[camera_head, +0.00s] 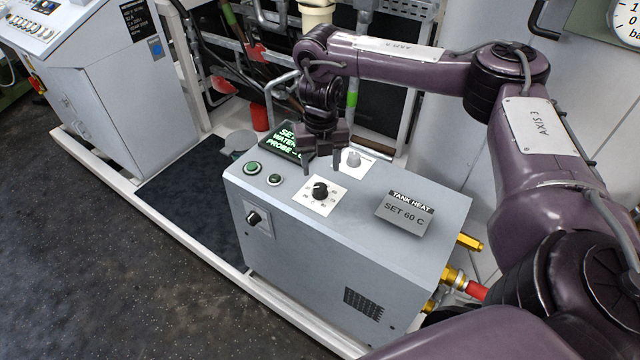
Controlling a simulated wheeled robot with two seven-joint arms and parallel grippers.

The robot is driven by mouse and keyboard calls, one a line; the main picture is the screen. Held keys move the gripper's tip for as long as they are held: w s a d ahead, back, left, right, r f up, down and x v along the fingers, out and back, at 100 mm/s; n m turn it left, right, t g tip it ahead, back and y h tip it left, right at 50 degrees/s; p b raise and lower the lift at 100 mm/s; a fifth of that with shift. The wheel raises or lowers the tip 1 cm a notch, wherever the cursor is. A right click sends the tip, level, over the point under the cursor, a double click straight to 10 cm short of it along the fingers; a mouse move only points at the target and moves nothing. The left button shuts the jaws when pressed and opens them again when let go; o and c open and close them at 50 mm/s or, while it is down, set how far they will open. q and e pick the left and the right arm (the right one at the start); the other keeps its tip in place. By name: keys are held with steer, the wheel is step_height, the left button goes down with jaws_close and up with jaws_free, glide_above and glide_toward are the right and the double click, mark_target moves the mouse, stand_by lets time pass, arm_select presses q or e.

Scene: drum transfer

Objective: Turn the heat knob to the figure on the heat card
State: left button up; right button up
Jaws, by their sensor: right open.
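A grey heater cabinet (262,205) stands in the middle of the view. On its top is a black knob (320,190) on a white dial plate with small figures around it. The heat card (404,213) on the top, right of the knob, reads "TANK HEAT" and "SET 60 C". My right gripper (322,166) is open and empty, fingers pointing down, just above and behind the knob, apart from it. The figure the knob points to is too small to tell. My left gripper is not in view.
Two green buttons (252,168) and a lit green text display (284,140) are at the cabinet top's left. Another black knob (254,217) is on the front face. Brass fittings (469,242) stick out at the right.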

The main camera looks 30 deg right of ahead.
mark_target(320, 187)
step_height(320, 187, down, 5)
steer(key=shift+a+r+b, duration=0.1)
steer(key=shift+b, duration=0.65)
steer(key=shift+f+p, duration=0.35)
steer(key=shift+f, duration=0.9)
steer(key=shift+c, duration=0.2)
steer(key=c, duration=0.9)
